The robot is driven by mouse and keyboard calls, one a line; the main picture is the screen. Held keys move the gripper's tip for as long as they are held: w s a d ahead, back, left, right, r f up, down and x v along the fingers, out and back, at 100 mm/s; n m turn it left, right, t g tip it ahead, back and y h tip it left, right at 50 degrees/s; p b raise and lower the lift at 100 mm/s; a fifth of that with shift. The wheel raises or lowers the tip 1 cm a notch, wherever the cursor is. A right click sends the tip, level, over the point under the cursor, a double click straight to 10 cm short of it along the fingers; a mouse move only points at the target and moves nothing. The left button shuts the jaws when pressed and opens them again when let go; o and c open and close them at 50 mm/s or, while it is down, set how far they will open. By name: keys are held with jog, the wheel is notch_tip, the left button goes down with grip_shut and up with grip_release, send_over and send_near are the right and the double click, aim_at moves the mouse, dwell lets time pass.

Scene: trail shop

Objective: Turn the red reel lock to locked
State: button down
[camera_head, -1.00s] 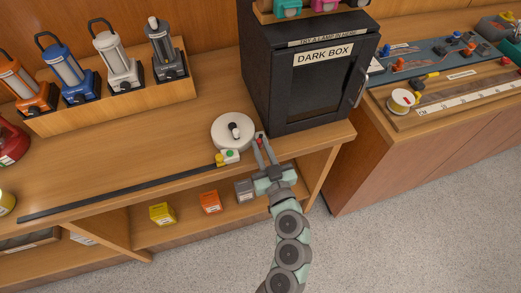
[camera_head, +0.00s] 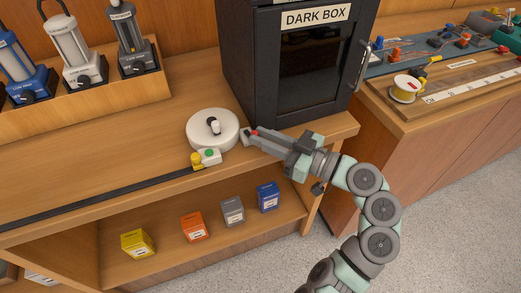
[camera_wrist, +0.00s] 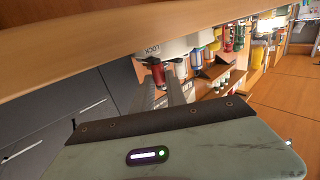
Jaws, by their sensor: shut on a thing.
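The red reel lock (camera_head: 254,132) is a small red knob at the right side of the white round reel (camera_head: 201,138), on the wooden counter. My gripper (camera_head: 249,135) reaches in from the right, with its fingertips closed around the red lock. In the wrist view the red lock (camera_wrist: 158,74) shows between the two fingers, below a white part lettered "LOCK" (camera_wrist: 152,51). The fingers hide part of the knob, so I cannot tell its exact setting. A green button (camera_head: 209,153) and a yellow knob (camera_head: 196,160) sit on the reel's front block.
The black dark box (camera_head: 262,75) stands just behind my gripper. A dark strap (camera_head: 100,193) runs left from the reel along the counter. Lanterns (camera_head: 130,45) stand in a wooden rack at the left. Several small boxes (camera_head: 232,211) sit on the shelf below.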

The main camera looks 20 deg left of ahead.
jog(key=shift+w+d+f+n+g+b, duration=0.1)
jog(key=shift+w+n+g+b, duration=0.15)
jog(key=shift+n+g+b, duration=0.5)
jog(key=shift+w+d+r+n+g+b, duration=0.1)
jog(key=shift+w+n+g+b, duration=0.2)
jog(key=shift+g+b, duration=0.45)
jog(key=shift+w+d+f+n+g+b, duration=0.1)
jog(key=shift+w+n+g+b, duration=0.15)
jog(key=shift+n+g+b, duration=0.55)
jog(key=shift+w+g, duration=0.2)
jog(key=shift+g, duration=0.6)
jog(key=c, duration=1.3)
grip_release()
jog(key=shift+c, duration=0.2)
jog(key=shift+s+t, duration=0.1)
jog(key=shift+t, duration=0.2)
